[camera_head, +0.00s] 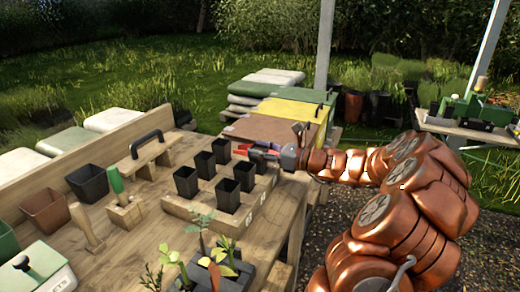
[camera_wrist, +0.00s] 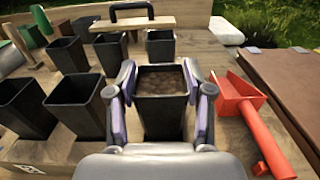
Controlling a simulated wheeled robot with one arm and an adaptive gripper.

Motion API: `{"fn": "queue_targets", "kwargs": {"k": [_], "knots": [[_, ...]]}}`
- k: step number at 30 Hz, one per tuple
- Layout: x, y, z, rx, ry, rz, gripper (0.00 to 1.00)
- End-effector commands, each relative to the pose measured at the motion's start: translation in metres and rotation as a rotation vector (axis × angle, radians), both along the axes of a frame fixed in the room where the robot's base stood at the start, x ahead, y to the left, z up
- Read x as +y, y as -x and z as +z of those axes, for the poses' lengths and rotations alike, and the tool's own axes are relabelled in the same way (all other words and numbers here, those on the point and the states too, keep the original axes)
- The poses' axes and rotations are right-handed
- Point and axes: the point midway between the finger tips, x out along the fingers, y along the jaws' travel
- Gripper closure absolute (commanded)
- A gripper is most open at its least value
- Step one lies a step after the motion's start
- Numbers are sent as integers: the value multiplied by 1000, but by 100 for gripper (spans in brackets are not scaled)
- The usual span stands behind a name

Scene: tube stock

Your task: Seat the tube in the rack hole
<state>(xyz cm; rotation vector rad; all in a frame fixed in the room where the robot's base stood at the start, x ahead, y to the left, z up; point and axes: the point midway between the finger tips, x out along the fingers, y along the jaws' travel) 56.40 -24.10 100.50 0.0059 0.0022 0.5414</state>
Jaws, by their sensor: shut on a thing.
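The tube is a square black pot (camera_wrist: 162,110) filled with brown soil, between my gripper's two fingers (camera_wrist: 160,88) in the wrist view. My gripper is shut on it, and the pot looks upright. In the head view my gripper (camera_head: 276,151) is at the right end of the wooden rack (camera_head: 262,205); a black pot (camera_head: 257,163) shows just below its fingers. Several other black pots (camera_head: 228,196) stand in two rows at the rack; those in the wrist view (camera_wrist: 78,108) look empty. I cannot tell how deep the held pot sits; its base and hole are hidden.
A red scoop-like tool (camera_wrist: 240,98) lies close right of my gripper. Leafy seedlings (camera_head: 205,250) stand at the front.

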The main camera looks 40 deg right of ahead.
Motion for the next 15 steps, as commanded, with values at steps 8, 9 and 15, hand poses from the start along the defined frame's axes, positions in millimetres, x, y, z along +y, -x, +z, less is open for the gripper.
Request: {"fn": "queue_targets", "kwargs": {"k": [8, 9, 15], "knots": [[0, 0, -2, -1, -1, 0, 91], [0, 0, -2, -1, -1, 0, 91], [0, 0, -3, 0, 0, 0, 91]]}}
